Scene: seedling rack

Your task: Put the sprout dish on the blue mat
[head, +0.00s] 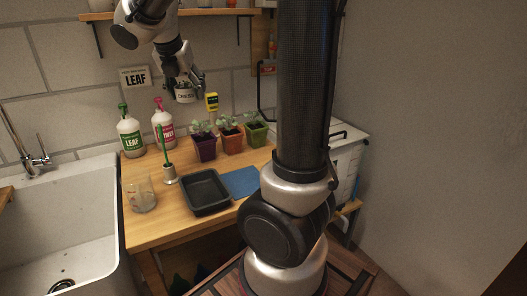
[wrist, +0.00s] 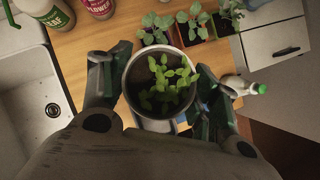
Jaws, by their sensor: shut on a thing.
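In the wrist view the dish (wrist: 160,88) is seen from above, full of green sprouts over dark soil, with a finger on each side. The blue mat (head: 240,182) lies flat on the counter, right of the black tray, below and to the right of the dish. My arm column stands close to the mat's right side. The visible part of the mat is bare.
A black tray (head: 206,193) adjoins the mat's left side. Purple (head: 205,148), orange (head: 232,143) and green (head: 256,134) seedling pots stand behind the mat. A metal holder (head: 169,175), a glass (head: 141,196) and two bottles (head: 131,138) stand left. A sink (head: 60,220) lies further left.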

